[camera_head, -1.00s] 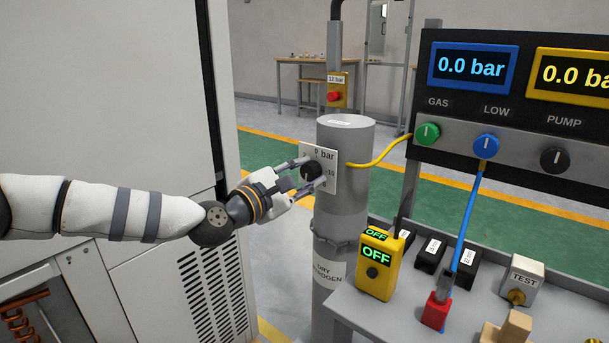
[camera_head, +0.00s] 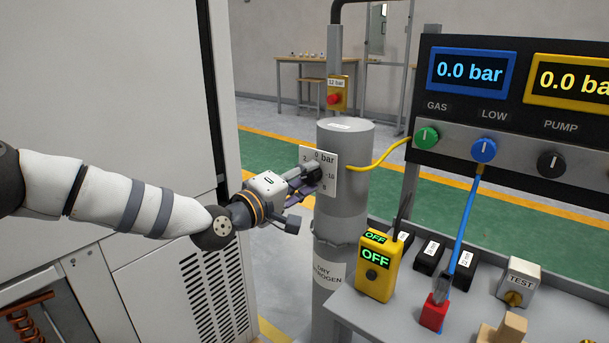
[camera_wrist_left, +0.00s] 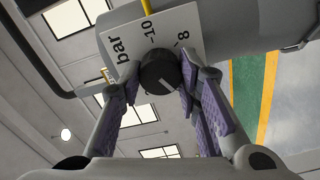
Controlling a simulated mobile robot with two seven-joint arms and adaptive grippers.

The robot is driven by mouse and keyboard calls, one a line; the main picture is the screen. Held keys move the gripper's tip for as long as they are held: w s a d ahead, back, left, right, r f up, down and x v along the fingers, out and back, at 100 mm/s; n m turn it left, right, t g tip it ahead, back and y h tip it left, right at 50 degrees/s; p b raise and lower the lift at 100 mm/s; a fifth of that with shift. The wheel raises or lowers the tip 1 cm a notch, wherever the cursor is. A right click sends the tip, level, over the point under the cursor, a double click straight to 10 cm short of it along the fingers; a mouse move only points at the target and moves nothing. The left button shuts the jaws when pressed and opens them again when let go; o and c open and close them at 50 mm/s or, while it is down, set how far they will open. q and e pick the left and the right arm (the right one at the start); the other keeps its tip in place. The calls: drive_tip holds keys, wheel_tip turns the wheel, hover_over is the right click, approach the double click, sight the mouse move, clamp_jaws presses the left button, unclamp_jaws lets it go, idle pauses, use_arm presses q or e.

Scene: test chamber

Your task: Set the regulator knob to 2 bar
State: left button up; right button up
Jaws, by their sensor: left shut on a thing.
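The regulator knob is black and round; it shows in the left wrist view (camera_wrist_left: 160,72) between my fingertips. It sits on a white dial plate (camera_head: 330,158) marked bar with numbers, on the side of a grey cylinder (camera_head: 347,212). The plate also shows in the left wrist view (camera_wrist_left: 182,27). My left gripper (camera_head: 309,177) is shut on the knob, one purple-padded finger on each side. In the head view the fingers largely hide the knob. A pale line shows on its face in the wrist view, but I cannot tell which number it marks. My right gripper is out of view.
A white cabinet (camera_head: 120,90) stands close by my left arm. At right, a panel (camera_head: 470,125) has displays reading 0.0 bar. Below it, a bench (camera_head: 370,318) holds a yellow OFF meter (camera_head: 378,272). A yellow hose (camera_head: 370,161) joins cylinder and panel.

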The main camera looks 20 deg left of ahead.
use_arm(q)
drive_tip(key=shift+r+m+p, duration=0.1)
drive_tip(key=shift+m+p, duration=2)
drive_tip(key=shift+m, duration=4.1)
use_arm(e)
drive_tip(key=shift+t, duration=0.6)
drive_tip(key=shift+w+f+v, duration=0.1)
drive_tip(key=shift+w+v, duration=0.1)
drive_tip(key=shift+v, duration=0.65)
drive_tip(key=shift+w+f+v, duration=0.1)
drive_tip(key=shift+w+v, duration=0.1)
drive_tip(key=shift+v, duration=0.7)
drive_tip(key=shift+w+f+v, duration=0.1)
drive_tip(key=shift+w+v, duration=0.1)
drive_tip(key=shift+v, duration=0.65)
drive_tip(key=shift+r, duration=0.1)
use_arm(q)
drive_tip(key=o, duration=1.1)
drive_tip(key=shift+o, duration=0.2)
drive_tip(key=shift+s, duration=0.1)
